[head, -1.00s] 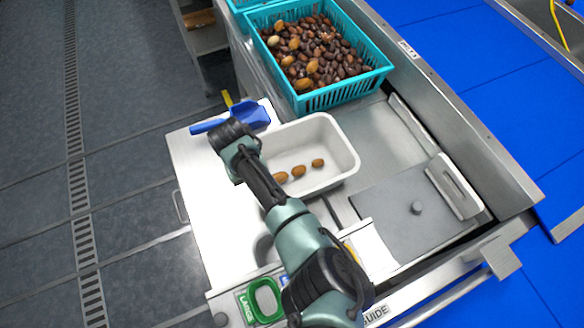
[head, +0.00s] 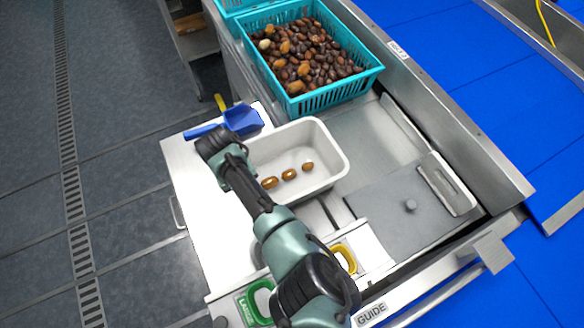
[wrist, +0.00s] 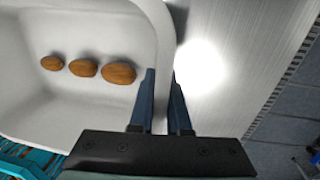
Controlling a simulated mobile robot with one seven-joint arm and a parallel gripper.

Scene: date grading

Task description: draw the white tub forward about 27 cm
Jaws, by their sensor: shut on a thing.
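The white tub (head: 328,142) stands upright on the steel worktop in the head view, with three brown dates (head: 289,174) in a row on its floor. In the wrist view the tub (wrist: 95,22) fills the left side, and the dates (wrist: 84,67) lie clear of the fingers. My gripper (wrist: 162,85) is shut on the tub's side wall, one finger inside and one outside. In the head view my wrist and arm cover the tub's left end and the grip.
A blue scoop (head: 242,120) lies close to the tub's left end. A teal crate (head: 330,95) full of dates stands behind. A grey lid-like plate (head: 400,212) is at right. Bare worktop (head: 200,190) is at left.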

